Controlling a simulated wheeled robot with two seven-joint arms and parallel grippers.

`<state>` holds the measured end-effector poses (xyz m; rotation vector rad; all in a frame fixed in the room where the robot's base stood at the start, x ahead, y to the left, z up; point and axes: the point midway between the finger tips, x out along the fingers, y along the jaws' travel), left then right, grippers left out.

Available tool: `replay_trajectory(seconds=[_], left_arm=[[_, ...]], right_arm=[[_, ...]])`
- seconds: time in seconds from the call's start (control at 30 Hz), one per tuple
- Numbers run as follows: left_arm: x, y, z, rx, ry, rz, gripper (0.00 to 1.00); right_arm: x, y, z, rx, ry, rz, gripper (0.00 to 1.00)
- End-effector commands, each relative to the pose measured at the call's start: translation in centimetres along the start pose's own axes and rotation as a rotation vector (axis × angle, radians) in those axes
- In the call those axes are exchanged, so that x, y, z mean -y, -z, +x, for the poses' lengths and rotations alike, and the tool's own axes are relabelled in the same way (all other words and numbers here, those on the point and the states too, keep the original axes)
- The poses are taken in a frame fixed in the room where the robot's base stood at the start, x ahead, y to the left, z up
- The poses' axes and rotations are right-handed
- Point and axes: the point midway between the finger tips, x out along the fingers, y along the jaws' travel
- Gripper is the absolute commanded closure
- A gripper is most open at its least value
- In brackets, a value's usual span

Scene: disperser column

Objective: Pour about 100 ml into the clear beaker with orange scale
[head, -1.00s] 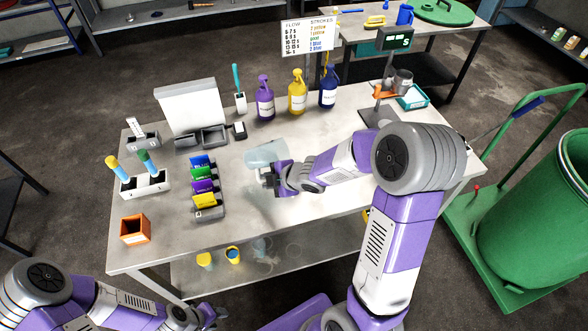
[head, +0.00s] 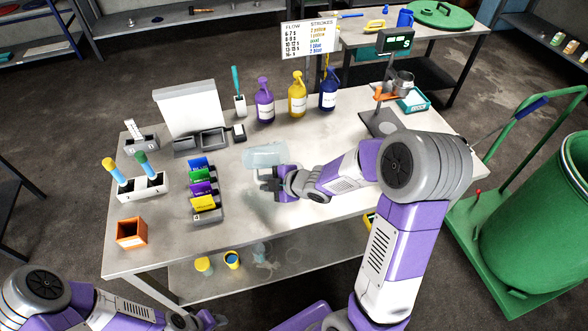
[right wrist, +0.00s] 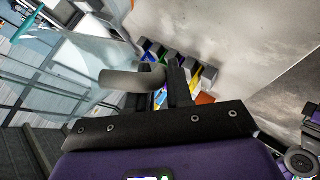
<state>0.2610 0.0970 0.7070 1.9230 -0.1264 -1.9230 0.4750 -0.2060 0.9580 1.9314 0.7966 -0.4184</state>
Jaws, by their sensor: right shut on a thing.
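My right gripper (head: 267,181) is shut on the grey handle (right wrist: 135,78) of a clear jug-like vessel (head: 265,155), held above the middle of the bench. The vessel also shows at the upper left of the right wrist view (right wrist: 85,45); it looks tilted in the head view. I cannot make out an orange scale on it or a liquid level. Clear vessels (head: 262,252) stand on the lower shelf, too small to read any scale. My left gripper (head: 208,319) is low at the front edge of the head view, mostly cut off.
Purple (head: 264,100), yellow (head: 297,98) and blue (head: 328,94) pump bottles stand at the back, near a flow and strokes sign (head: 310,40). A card rack (head: 205,200), orange box (head: 131,232) and tube holder (head: 143,187) are left. A green drum (head: 545,215) stands right.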

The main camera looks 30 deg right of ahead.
Motion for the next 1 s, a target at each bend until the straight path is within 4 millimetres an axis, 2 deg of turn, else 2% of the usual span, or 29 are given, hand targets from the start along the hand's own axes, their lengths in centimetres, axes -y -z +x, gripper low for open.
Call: replay_trajectory(seconds=[1.0], left_arm=[[0.32, 0.03, 0.85, 0.000, 0.000, 0.000, 0.57]], right_arm=[[-0.25, 0.13, -0.46, -0.077, -0.073, 0.019, 1.00]])
